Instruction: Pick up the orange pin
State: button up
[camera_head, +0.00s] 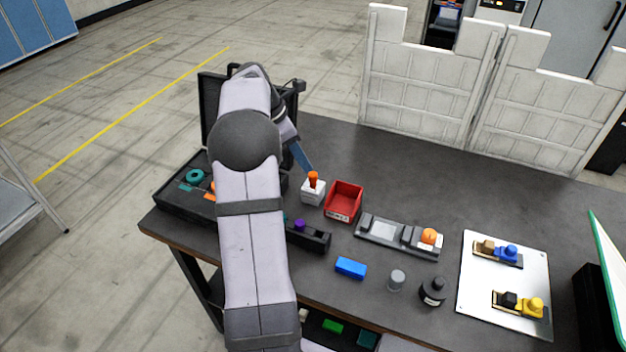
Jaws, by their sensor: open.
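The orange pin (313,180) stands upright in a small white block (313,196) on the dark table, left of the red bin. My arm reaches over the table from the front. The part of my gripper (302,158) that shows is a blue-grey finger just above and left of the pin. The rest of the gripper is hidden behind my arm. The gripper is open, with nothing seen in it. I cannot tell whether the finger touches the pin.
A red bin (344,203) stands close right of the white block. A black holder with a purple piece (299,225) is in front. A grey fixture (385,236) with an orange knob and a metal plate (478,285) lie right. An open black case (175,204) is left. The table's back middle is clear.

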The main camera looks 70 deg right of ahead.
aim_at(312, 174)
jog(key=shift+p+x, duration=1.5)
jog(key=shift+x, duration=2.1)
jog(key=shift+s+a, duration=0.1)
grip_shut()
